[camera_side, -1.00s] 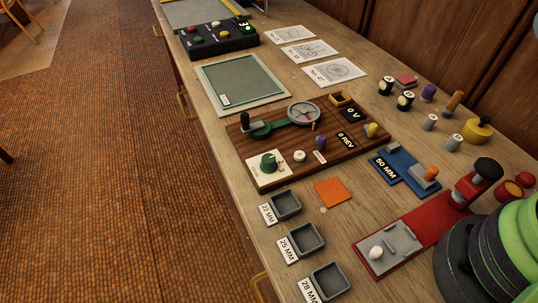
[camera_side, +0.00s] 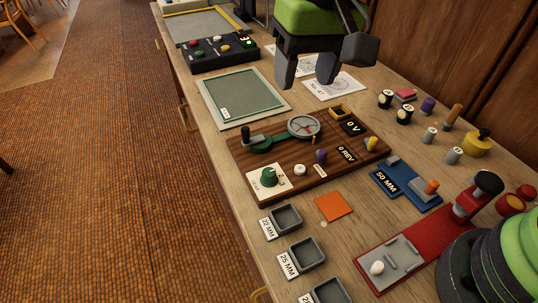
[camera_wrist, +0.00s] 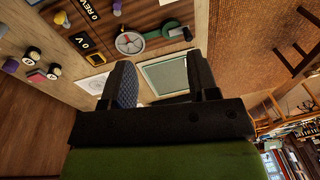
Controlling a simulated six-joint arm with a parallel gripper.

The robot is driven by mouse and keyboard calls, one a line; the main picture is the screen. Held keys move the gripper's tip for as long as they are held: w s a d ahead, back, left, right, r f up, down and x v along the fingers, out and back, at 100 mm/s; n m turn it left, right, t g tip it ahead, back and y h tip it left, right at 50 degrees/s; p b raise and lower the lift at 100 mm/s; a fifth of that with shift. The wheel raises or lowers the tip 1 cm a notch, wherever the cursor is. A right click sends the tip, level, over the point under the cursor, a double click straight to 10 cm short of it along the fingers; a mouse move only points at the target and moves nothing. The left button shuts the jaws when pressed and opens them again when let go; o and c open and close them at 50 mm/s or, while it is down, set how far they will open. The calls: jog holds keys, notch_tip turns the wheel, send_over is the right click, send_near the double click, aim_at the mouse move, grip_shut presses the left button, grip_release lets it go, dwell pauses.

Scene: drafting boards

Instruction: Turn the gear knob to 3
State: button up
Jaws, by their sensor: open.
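The gear knob (camera_side: 268,176) is a green knob on a white plate (camera_side: 281,183) at the near left corner of a dark wooden board (camera_side: 330,184). Marks on the plate are too small to read. My gripper (camera_side: 305,78) is open and empty, above the drawing sheets beyond the board, well away from the knob. In the wrist view my gripper (camera_wrist: 158,92) shows both fingers apart with nothing between them. The wrist view shows part of the wooden board (camera_wrist: 115,22), with the dial (camera_wrist: 130,42); I cannot make out the gear knob there.
The board also carries a crank (camera_side: 245,136), a purple knob (camera_side: 321,156) and a 0 REV display (camera_side: 347,154). A green-framed panel (camera_side: 243,97) lies beyond it. A blue 50 MM block (camera_side: 404,187), orange square (camera_side: 334,207) and grey trays (camera_side: 285,219) lie nearby.

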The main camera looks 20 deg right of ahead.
jog(key=g+h, duration=0.1)
send_over(269, 172)
notch_tip(269, 172, down, 8)
jog(key=f, duration=0.1)
jog(key=shift+n, duration=0.4)
notch_tip(269, 172, down, 10)
jog(key=shift+r, duration=0.15)
jog(key=c, duration=0.9)
jog(key=shift+c, duration=0.2)
jog(key=m, duration=0.4)
jog(key=shift+m, duration=2.4)
